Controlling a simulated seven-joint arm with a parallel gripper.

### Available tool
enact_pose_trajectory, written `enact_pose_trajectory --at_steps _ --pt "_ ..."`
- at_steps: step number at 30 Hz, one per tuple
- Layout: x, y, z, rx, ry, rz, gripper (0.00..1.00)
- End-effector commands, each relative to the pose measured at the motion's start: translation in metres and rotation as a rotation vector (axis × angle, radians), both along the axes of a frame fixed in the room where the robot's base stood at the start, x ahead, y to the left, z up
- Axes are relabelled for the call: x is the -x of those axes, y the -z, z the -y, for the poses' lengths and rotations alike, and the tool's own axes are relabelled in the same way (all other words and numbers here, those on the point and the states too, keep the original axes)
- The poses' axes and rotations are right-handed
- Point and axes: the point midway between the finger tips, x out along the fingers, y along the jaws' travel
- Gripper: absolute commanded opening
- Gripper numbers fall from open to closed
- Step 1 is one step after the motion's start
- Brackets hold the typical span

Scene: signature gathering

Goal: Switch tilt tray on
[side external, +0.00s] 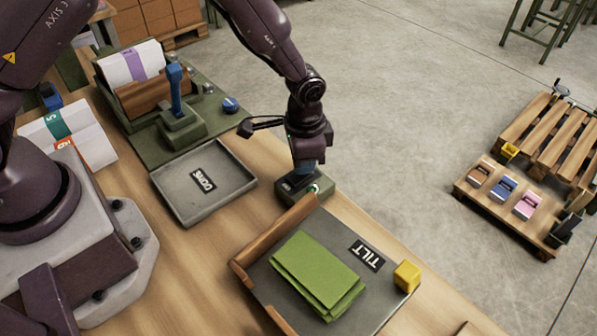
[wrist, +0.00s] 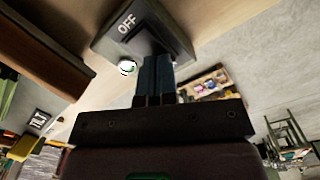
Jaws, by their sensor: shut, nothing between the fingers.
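The tilt tray (side external: 330,232) is a grey board with a TILT label and a wooden back rail, holding a stack of green sheets (side external: 315,275). Its TILT label (wrist: 38,118) also shows in the wrist view. A small switch box (side external: 290,187) stands beside the tray's upper end. In the wrist view the switch box (wrist: 108,45) shows an OFF label, a dark rocker and a small green-white lamp (wrist: 127,68). My gripper (side external: 303,171) is shut and empty, pointing down at the box. In the wrist view its blue fingertips (wrist: 156,60) overlap the rocker; I cannot tell whether they touch.
A grey tray labelled DONE (side external: 185,158) lies left of the switch box. Behind it is a green station (side external: 155,148) with a blue lever (side external: 175,90). A yellow block (side external: 406,276) sits at the tilt tray's right corner. Pallets (side external: 540,135) stand on the floor at right.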

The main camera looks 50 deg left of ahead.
Motion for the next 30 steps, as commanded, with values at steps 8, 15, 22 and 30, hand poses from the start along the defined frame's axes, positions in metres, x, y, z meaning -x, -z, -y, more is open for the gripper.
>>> enact_pose_trajectory --at_steps 8,15,22,30 --pt "0.0 0.004 0.0 0.0 0.0 0.0 0.0" --pt "0.0 -0.007 0.0 0.001 0.0 0.002 0.0" --pt "0.0 -0.026 0.0 0.002 0.0 0.003 0.0" --pt "0.0 -0.048 0.0 0.001 0.0 0.002 0.0"
